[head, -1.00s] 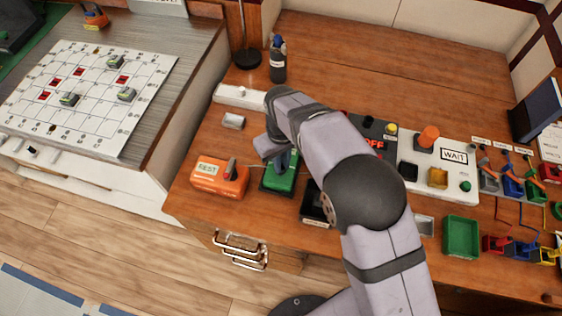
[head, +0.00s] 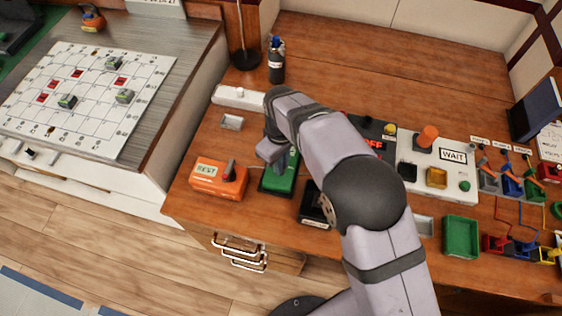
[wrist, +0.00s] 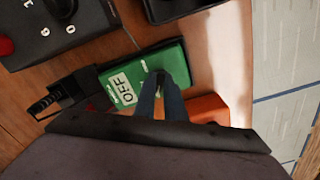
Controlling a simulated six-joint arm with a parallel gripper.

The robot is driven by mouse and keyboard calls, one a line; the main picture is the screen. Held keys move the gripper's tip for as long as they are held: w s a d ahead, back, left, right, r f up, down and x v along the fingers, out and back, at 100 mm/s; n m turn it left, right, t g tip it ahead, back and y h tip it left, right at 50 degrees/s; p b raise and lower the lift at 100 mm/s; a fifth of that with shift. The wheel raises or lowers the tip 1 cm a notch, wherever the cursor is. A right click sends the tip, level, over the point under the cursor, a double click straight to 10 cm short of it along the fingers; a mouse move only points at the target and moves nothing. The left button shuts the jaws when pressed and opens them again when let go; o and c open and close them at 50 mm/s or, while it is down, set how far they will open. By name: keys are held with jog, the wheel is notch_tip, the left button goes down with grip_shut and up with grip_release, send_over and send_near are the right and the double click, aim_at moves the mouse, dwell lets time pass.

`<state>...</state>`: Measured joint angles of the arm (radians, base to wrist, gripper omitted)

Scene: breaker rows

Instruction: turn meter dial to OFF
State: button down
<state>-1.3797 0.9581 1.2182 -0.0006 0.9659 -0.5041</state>
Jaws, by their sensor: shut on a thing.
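The green meter (head: 272,187) lies on the wooden bench, partly covered by my arm. In the wrist view the green meter (wrist: 172,60) bears a white label reading OFF (wrist: 125,88). My gripper (wrist: 160,80) is over its face, with the two fingers close together and shut on the dial. The dial itself is mostly hidden between the fingertips, so I cannot read where it points. In the head view my gripper (head: 279,165) comes down on the meter from above.
An orange box (head: 217,180) with a dark knob stands just left of the meter. A black box (head: 316,212) stands to its right. A small grey tray (head: 232,122) and a white strip (head: 239,96) lie behind.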

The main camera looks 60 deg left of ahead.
jog(key=c, duration=1.8)
grip_release()
jog(key=shift+r, duration=0.15)
jog(key=shift+r+b, duration=0.9)
jog(key=shift+r, duration=2.65)
jog(key=w+d+r+m, duration=0.2)
jog(key=w+d+m, duration=0.3)
jog(key=w+d, duration=0.6)
jog(key=w+d+r+m, duration=0.2)
jog(key=w+d+m, duration=0.3)
jog(key=w+d, duration=0.6)
jog(key=s+d+m+p, duration=0.15)
jog(key=d+m, duration=0.35)
jog(key=d, duration=1.3)
jog(key=s+d+m, duration=0.2)
jog(key=s+d, duration=0.1)
jog(key=d, duration=0.1)
jog(key=s+d+f+m, duration=0.1)
jog(key=s+d+m, duration=0.1)
jog(key=d, duration=0.2)
jog(key=s+d+f+m, duration=0.1)
jog(key=s+d+m, duration=0.1)
jog(key=s+d, duration=0.1)
jog(key=shift+s+d+m, duration=0.3)
jog(key=shift+s+d, duration=0.05)
jog(key=shift+d, duration=0.3)
